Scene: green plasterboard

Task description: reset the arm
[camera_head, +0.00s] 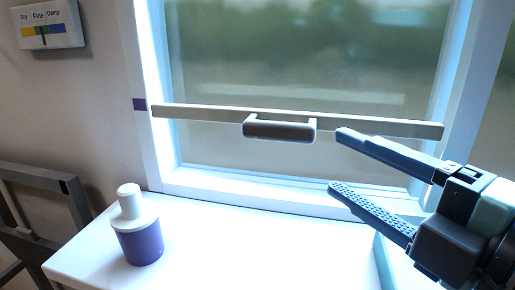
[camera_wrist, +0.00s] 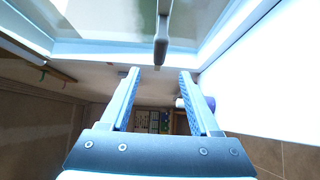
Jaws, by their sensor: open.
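My gripper (camera_head: 336,161) reaches in from the right in the head view, its two dark fingers apart with nothing between them. It is in front of the window, just right of the grey handle (camera_head: 279,129) on the window's crossbar (camera_head: 205,114), and does not appear to touch it. In the wrist view my open gripper (camera_wrist: 157,76) points toward the handle (camera_wrist: 161,45), which shows beyond the fingertips.
A white-topped bottle with a purple base (camera_head: 141,243) stands on the white sill or table (camera_head: 250,250) at the lower left. A dark chair-like frame (camera_head: 40,185) is at the far left. A Dry/Fine/Damp gauge (camera_head: 48,25) hangs on the wall.

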